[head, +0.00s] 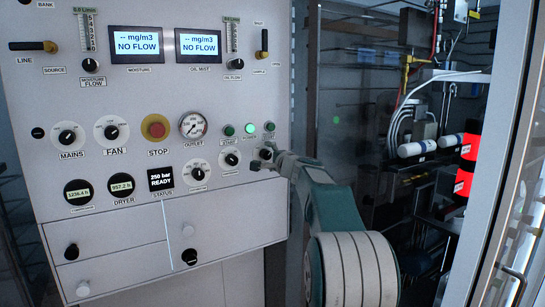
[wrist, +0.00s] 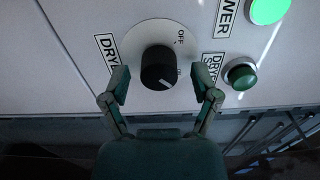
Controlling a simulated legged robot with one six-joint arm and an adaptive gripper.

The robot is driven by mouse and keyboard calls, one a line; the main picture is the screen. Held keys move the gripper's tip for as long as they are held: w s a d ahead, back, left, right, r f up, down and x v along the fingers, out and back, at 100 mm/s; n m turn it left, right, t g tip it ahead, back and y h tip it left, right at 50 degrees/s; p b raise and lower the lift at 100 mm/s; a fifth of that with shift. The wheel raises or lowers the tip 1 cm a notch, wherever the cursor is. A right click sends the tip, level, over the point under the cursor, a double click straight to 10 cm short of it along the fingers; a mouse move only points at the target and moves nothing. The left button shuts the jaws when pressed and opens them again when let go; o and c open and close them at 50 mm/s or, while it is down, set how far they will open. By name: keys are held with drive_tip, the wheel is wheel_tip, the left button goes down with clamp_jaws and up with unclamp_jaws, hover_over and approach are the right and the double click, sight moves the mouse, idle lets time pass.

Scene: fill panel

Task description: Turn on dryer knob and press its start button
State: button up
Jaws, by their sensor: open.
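The dryer knob (wrist: 158,68) is black on a white round dial with OFF and ON marks, and its label is partly cut off. A white mark shows on its lower side; its exact setting is unclear. My gripper (wrist: 161,84) is open, with one finger on each side of the knob and a visible gap to it on both sides. In the head view my gripper (head: 273,157) is at the panel's right side and covers most of the knob. The green start button (wrist: 241,75) is right of the knob, and it also shows in the head view (head: 270,126).
A lit green power light (head: 250,128) and another green start button (head: 229,130) are left of the dryer button. A red stop button (head: 156,128), a gauge (head: 193,125) and several dials fill the panel (head: 150,235). A glass door frame (head: 495,150) stands at right.

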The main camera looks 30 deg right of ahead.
drive_tip(key=s, duration=1.2)
